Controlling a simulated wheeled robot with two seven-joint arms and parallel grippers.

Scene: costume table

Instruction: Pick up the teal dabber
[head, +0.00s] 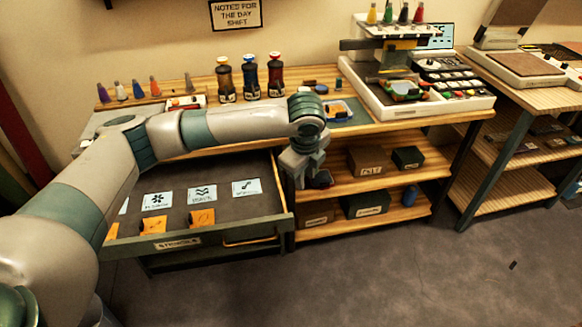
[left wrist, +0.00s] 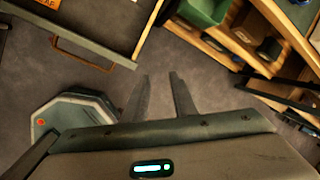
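I cannot pick out a teal dabber for certain. Small upright bottles with pointed tops, such as an orange one (head: 154,86) and a purple one (head: 103,93), stand at the back left of the wooden table. A rack at the back right holds several more, including a yellow one (head: 372,14), a dark one (head: 403,14) and a red one (head: 419,14); their exact shades are hard to tell. My left gripper (head: 308,181) hangs in front of the table's lower shelves, away from all bottles. In the left wrist view its fingers (left wrist: 158,82) are apart and empty.
An open drawer (head: 285,220) with stencil cards stands left of my left gripper. Its orange handle shows in the left wrist view (left wrist: 80,52). Three large bottles (head: 249,78) stand on the table behind my arm. Shelf boxes (head: 366,204) sit right of the gripper.

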